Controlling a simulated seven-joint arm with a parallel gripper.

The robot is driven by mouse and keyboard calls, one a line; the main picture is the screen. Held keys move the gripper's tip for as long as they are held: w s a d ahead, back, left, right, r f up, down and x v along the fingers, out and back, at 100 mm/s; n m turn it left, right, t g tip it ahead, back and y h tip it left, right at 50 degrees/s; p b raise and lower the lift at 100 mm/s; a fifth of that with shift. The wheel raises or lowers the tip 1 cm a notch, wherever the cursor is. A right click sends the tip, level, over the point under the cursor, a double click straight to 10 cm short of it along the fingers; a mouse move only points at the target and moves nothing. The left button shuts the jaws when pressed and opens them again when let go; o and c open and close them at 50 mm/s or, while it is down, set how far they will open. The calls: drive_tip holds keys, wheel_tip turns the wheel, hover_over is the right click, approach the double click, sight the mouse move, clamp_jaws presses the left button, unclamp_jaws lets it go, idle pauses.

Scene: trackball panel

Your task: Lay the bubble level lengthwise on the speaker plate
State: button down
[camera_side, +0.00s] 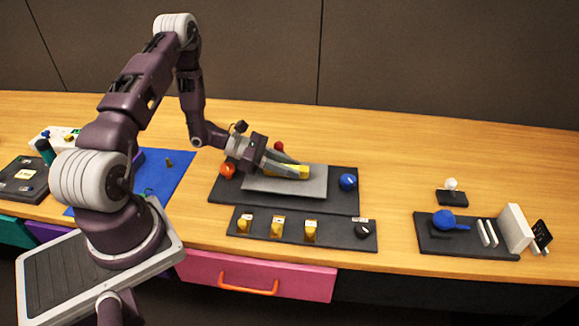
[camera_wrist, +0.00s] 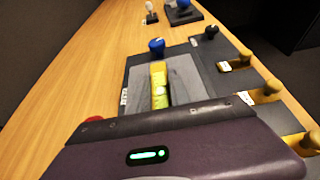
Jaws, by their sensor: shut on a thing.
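The yellow bubble level (camera_side: 300,172) is between the fingers of my gripper (camera_side: 290,167) in the side view. My gripper is shut on it, low over the light grey speaker plate (camera_side: 315,188). In the wrist view the level (camera_wrist: 159,78) points away along the grey plate (camera_wrist: 206,82), with its rear part hidden by my gripper body. I cannot tell whether it touches the plate or hangs just above it.
On the dark panel around the plate are a blue ball (camera_side: 348,182), an orange knob (camera_side: 227,169) and a red knob (camera_side: 279,146). A strip with yellow switches (camera_side: 277,228) and a black knob (camera_side: 362,229) lies in front. The wooden table is clear behind.

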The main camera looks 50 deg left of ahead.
idle(0.4)
drive_tip(key=c, duration=1.1)
unclamp_jaws()
drive_tip(key=shift+s+a+r, duration=0.15)
drive_tip(key=shift+s+a, duration=0.1)
drive_tip(key=shift+a, duration=0.05)
drive_tip(key=v, duration=0.6)
drive_tip(key=s+d+r+m+g, duration=0.3)
drive_tip(key=d+r+m+g, duration=0.1)
drive_tip(key=d+r+m, duration=0.45)
drive_tip(key=s+d+r+m+g, duration=0.4)
drive_tip(key=d+r+m, duration=0.35)
drive_tip(key=r, duration=0.25)
drive_tip(key=s+r+m+t+y, duration=0.1)
drive_tip(key=s+r+m+y, duration=0.1)
drive_tip(key=s+m+y, duration=0.1)
drive_tip(key=s+r+m+t+y, duration=0.1)
drive_tip(key=s+r+m+y, duration=0.1)
drive_tip(key=s, duration=0.4)
drive_tip(key=s+r+m+t+y, duration=0.2)
drive_tip(key=s+r+m+y, duration=0.1)
drive_tip(key=s+m+y, duration=0.1)
drive_tip(key=shift+s+d+m, duration=0.3)
drive_tip(key=shift+s+m, duration=0.3)
drive_tip(key=shift+m, duration=0.4)
